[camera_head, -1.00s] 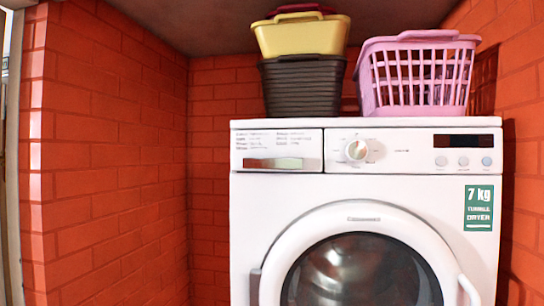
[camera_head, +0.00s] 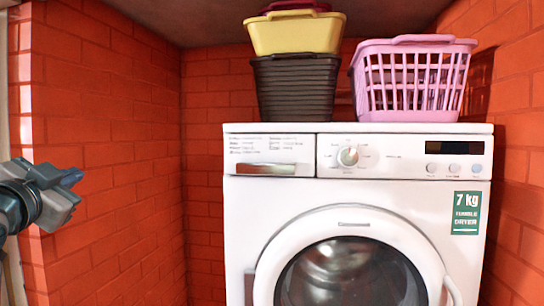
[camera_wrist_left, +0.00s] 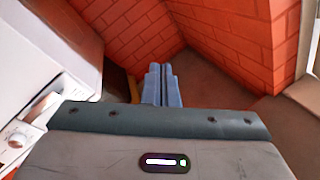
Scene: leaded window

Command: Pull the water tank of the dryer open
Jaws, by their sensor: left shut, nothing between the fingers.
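The white tumble dryer (camera_head: 250,220) stands against the back wall. Its water tank drawer (camera_head: 290,150) is at the upper left of the front, flush with the panel, with a long silvery handle (camera_head: 265,169). My left gripper (camera_head: 76,186) is at the left edge of the head view, well left of the dryer and a little lower than the drawer. In the left wrist view its blue fingers (camera_wrist_left: 162,84) are together with nothing between them. Part of the dryer (camera_wrist_left: 45,55) shows there at the left, with its dial. My right gripper is not in view.
On the dryer top stand stacked dark and yellow baskets (camera_head: 296,88) and a pink laundry basket (camera_head: 413,80). A red brick wall (camera_head: 110,140) runs along the left. The space between my left gripper and the dryer front looks clear.

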